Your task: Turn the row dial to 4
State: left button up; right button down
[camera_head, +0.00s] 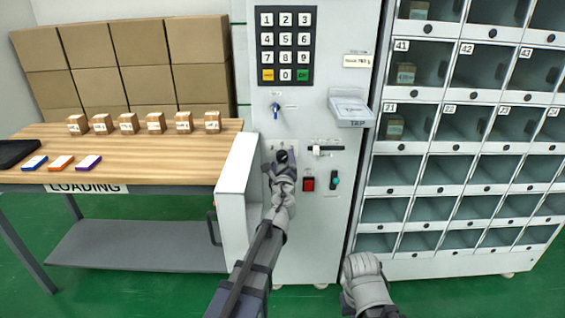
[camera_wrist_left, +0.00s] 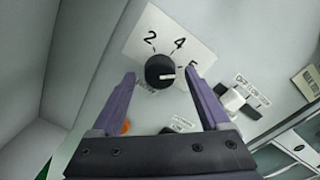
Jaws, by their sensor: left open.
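The row dial (camera_wrist_left: 159,70) is a round black knob on a white plate in the left wrist view. The numbers 2, 4 and part of 5 show around it. Its white mark points to the right, toward the 5 side and not at the 4. My left gripper (camera_wrist_left: 160,76) is open, with one purple finger on each side of the dial; I cannot tell whether either touches it. In the head view the left gripper (camera_head: 282,158) is at the machine front and covers much of the dial. My right arm shows at the bottom, but its fingers are not visible.
A white lever switch (camera_wrist_left: 236,98) is right of the dial. A red button (camera_head: 308,184) and a green-blue switch (camera_head: 334,180) are beside the gripper. The keypad (camera_head: 286,46) and blue key (camera_head: 275,108) are above. The wooden table (camera_head: 130,165) with boxes stands left; lockers (camera_head: 455,150) stand right.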

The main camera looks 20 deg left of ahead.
pick_arm(q)
grip_shut()
dwell(0.7)
